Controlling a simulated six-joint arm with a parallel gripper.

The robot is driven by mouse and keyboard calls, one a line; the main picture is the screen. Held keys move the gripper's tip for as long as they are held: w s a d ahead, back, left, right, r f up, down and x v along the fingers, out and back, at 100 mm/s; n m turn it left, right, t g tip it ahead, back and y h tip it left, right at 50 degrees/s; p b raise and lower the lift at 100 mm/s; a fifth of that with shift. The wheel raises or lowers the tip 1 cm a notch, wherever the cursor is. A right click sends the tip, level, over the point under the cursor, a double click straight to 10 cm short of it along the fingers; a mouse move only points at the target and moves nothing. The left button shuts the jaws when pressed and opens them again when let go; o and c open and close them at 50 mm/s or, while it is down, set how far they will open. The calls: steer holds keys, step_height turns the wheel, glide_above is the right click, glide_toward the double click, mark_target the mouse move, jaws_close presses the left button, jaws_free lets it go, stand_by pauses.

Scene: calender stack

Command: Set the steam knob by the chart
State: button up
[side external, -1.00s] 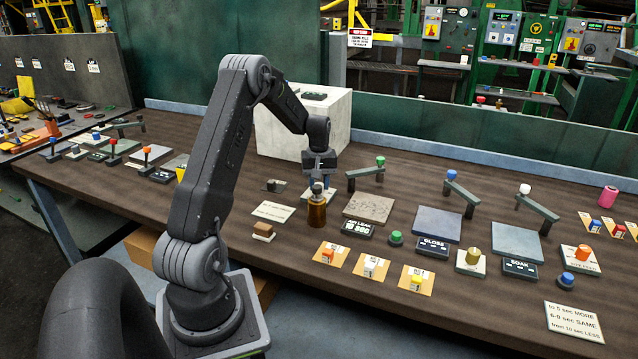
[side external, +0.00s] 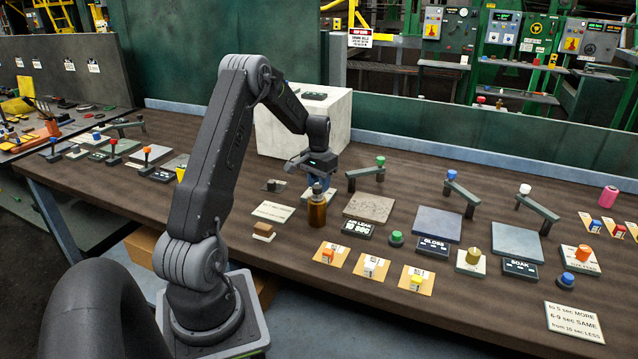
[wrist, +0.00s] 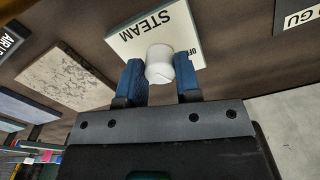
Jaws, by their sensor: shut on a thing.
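The steam knob (wrist: 160,65) is white and round. It stands on a pale plate (wrist: 187,28) lettered STEAM, with a partly hidden "OFF" mark, in the wrist view. My gripper (wrist: 161,75) is shut on the knob, with one blue finger on each side of it. In the side view my gripper (side external: 319,180) points down behind an amber bottle (side external: 317,210), and the knob is hidden there. The chart card (side external: 574,322) lies at the front right and reads to 5 sec MORE, 6-9 sec SAME, from 10 sec LESS.
Several orange cards (side external: 331,258) with small blocks line the front. A white block (side external: 335,125) stands behind my gripper.

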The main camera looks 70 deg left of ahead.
steer(key=shift+m, duration=2.1)
steer(key=o, duration=0.9)
steer(key=shift+o, duration=0.2)
step_height(320, 180, up, 14)
